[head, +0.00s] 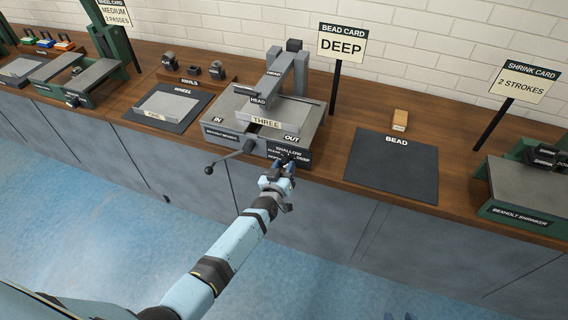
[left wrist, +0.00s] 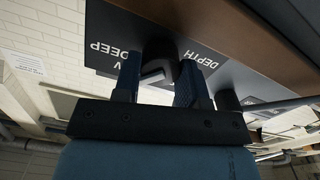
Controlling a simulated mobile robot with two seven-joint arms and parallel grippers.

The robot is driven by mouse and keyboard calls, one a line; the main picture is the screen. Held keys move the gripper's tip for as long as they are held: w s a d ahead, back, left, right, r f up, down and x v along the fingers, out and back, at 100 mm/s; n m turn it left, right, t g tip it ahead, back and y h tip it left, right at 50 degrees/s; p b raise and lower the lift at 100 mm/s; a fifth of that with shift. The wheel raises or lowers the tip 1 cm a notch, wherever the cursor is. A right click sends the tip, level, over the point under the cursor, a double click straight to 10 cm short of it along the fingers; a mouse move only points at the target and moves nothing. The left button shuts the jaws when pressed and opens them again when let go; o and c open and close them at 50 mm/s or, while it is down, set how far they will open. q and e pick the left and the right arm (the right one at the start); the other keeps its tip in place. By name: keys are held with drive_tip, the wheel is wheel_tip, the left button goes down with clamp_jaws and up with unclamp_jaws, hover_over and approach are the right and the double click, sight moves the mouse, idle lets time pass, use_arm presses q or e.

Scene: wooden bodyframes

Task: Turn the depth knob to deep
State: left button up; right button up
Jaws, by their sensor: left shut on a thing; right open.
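The beading machine (head: 262,125) stands on the bench with a panel on its front marked SHALLOW and DEEP. My left gripper (head: 287,165) is at that panel. In the left wrist view its two fingers (left wrist: 154,88) are shut on the dark depth knob (left wrist: 159,55), one on each side. The words DEPTH and DEEP show beside the knob. The gripper hides most of the knob in the head view, and I cannot tell its exact setting. The bead card (head: 342,43) reads DEEP.
A crank handle (head: 228,157) sticks out from the machine's front, left of my gripper. A dark BEAD mat (head: 392,170) lies to the right, with a small wooden block (head: 400,120) behind it. The green shrinker (head: 522,190) stands at far right. The floor in front is clear.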

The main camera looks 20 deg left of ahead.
use_arm(q)
drive_tip(key=m+p, duration=0.1)
drive_tip(key=m, duration=0.2)
drive_tip(key=shift+m, duration=0.5)
use_arm(e)
wheel_tip(320, 180, up, 2)
drive_tip(key=shift+w, duration=0.1)
drive_tip(key=shift+f, duration=0.1)
use_arm(q)
drive_tip(key=o, duration=0.8)
drive_tip(key=shift+o, duration=0.6)
drive_tip(key=shift+s, duration=0.2)
